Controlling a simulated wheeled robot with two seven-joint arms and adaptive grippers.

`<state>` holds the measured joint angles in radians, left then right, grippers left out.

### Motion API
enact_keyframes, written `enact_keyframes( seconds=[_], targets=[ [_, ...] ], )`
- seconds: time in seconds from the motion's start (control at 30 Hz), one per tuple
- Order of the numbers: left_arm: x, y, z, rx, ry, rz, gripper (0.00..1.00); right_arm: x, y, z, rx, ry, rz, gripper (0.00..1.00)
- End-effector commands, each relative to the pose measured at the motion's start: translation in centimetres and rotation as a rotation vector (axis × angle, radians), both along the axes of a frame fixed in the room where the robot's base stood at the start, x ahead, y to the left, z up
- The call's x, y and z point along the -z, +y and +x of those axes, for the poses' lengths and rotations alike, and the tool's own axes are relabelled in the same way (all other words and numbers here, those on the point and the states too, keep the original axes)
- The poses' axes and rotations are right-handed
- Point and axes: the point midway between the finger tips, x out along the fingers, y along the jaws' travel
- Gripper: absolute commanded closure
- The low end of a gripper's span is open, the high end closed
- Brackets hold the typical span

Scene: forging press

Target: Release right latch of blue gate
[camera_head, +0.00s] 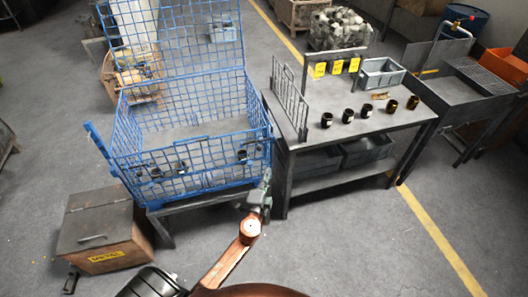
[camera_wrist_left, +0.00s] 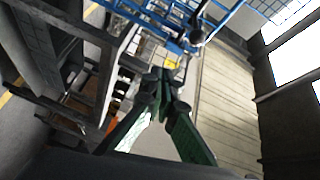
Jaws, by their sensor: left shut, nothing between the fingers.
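The blue gate (camera_head: 205,180) is the mesh front of a blue wire cage (camera_head: 190,75) on a dark stand. My left gripper (camera_head: 266,178) is at the right front corner of the cage, its fingers pointing up. It is shut and empty. In the left wrist view the closed fingertips (camera_wrist_left: 166,76) sit below blue bars (camera_wrist_left: 165,22); a grey round knob (camera_wrist_left: 196,37) shows beside these bars. I cannot clearly make out the right latch, and contact with the cage cannot be told. My right gripper is not in view.
A grey worktable (camera_head: 345,138) with more cups stands close to the right of the gripper. Floor in front of the table is clear.

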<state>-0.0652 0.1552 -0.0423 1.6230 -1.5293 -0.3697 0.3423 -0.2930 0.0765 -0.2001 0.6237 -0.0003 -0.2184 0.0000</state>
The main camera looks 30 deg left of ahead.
Motion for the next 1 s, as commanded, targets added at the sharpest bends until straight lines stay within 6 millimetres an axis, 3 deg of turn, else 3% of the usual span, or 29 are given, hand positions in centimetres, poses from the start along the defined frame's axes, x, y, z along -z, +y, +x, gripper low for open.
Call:
enact_keyframes(
  seconds=[0.03,0.13,0.57,0.77,1.0],
  targets=[
    [-1.9,-0.1,0.1,-0.001,-0.031,0.026,1.0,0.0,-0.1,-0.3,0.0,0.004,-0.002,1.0],
    [-3.8,-0.4,0.2,-0.001,-0.063,0.056,1.0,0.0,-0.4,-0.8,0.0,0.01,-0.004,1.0],
    [-4.1,-0.3,0.7,-0.001,-0.066,0.061,1.0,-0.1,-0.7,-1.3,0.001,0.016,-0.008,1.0],
    [-4.4,0.6,3.4,-0.001,-0.067,0.061,1.0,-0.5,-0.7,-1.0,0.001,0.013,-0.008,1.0],
    [-4.6,2.3,8.1,-0.001,-0.066,0.062,1.0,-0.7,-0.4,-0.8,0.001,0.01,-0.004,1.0]
  ],
)
